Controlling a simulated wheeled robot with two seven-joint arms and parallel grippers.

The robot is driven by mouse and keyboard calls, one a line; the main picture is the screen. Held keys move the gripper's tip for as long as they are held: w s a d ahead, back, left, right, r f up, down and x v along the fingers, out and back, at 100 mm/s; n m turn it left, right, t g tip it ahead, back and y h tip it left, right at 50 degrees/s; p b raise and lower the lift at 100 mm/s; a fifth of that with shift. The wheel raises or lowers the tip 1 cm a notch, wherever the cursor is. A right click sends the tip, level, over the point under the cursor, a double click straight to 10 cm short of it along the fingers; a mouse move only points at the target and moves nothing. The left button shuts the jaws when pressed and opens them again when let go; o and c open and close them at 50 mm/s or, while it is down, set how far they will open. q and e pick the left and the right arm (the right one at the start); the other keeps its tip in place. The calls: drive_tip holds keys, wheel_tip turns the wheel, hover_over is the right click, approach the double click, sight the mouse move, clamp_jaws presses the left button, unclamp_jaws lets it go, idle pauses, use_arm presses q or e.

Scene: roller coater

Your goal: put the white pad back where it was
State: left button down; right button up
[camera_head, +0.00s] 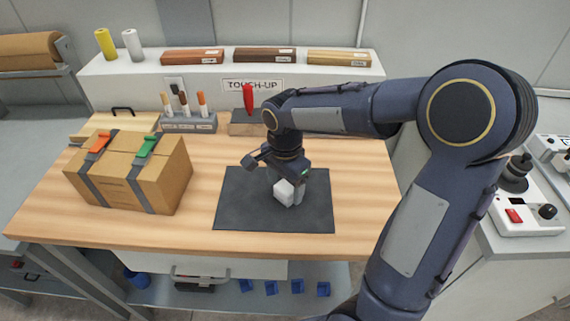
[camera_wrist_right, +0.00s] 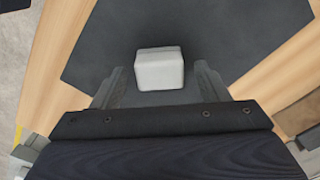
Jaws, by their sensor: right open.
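The white pad (camera_head: 283,192) is a small pale block on the dark grey mat (camera_head: 235,214) on the wooden table. It also shows in the right wrist view (camera_wrist_right: 160,68), just ahead of and between the two fingers. My right gripper (camera_head: 290,188) points down over the mat, close above or around the pad. In the right wrist view its fingers (camera_wrist_right: 160,85) are spread apart, with a gap on each side of the pad. Whether the pad touches the mat fully is hard to tell. My left gripper is not in view.
A cardboard box (camera_head: 130,175) with straps stands on the table's left. Behind the mat are a holder with several brushes or markers (camera_head: 188,122) and a red-handled tool (camera_head: 249,105) on a wooden block. A back shelf carries wood samples (camera_head: 265,55). The table right of the mat is clear.

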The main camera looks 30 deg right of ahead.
sight(285, 188)
wheel_tip(285, 188, up, 9)
drive_tip(key=s+a+f+n+t+y, duration=0.1)
drive_tip(key=s+a+n+t+y, duration=0.1)
drive_tip(key=s+n, duration=0.5)
drive_tip(key=s+a+f+n+t+y, duration=0.1)
drive_tip(key=s+a+f+n+t, duration=0.1)
drive_tip(key=s+n, duration=0.4)
drive_tip(key=s+t, duration=0.1)
drive_tip(key=s, duration=0.3)
drive_tip(key=shift+f+n+t+y, duration=0.2)
drive_tip(key=shift+n+t+y, duration=0.1)
drive_tip(key=shift+n+y, duration=0.1)
